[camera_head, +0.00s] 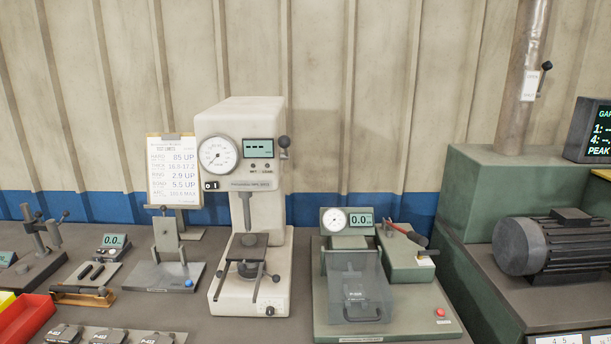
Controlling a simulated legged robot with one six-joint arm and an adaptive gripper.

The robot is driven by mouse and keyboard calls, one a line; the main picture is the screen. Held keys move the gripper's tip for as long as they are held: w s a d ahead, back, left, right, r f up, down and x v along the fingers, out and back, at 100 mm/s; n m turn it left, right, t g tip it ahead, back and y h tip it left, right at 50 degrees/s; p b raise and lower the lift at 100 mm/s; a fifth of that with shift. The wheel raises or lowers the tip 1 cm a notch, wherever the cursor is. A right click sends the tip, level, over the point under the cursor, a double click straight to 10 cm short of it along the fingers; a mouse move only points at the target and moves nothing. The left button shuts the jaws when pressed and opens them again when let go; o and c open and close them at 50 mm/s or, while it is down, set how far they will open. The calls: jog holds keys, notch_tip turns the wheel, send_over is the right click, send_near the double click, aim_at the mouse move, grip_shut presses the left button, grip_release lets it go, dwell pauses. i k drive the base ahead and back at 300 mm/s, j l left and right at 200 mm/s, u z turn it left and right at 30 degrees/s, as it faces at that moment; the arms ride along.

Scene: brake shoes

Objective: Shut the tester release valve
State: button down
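The bench tester with a green base (400,332) stands right of centre. It has a round gauge (334,221) and a display (361,219) that appears to read 0.0. A clear guard (355,290) covers its front over a dark block. My gripper is not in view.
A cream hardness tester (240,190) stands left of the green-based tester. A motor (545,243) and green cabinet (480,190) stand to the right. A red button (440,312) is on the tester's base. Small gauges, brake pads and a red bin (22,320) fill the left.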

aim_at(421, 253)
jog(key=i+l, duration=0.2)
jog(key=l, duration=0.15)
jog(key=i+l, duration=0.15)
jog(key=l, duration=0.2)
jog(key=i+l, duration=0.35)
jog(key=l, duration=0.3)
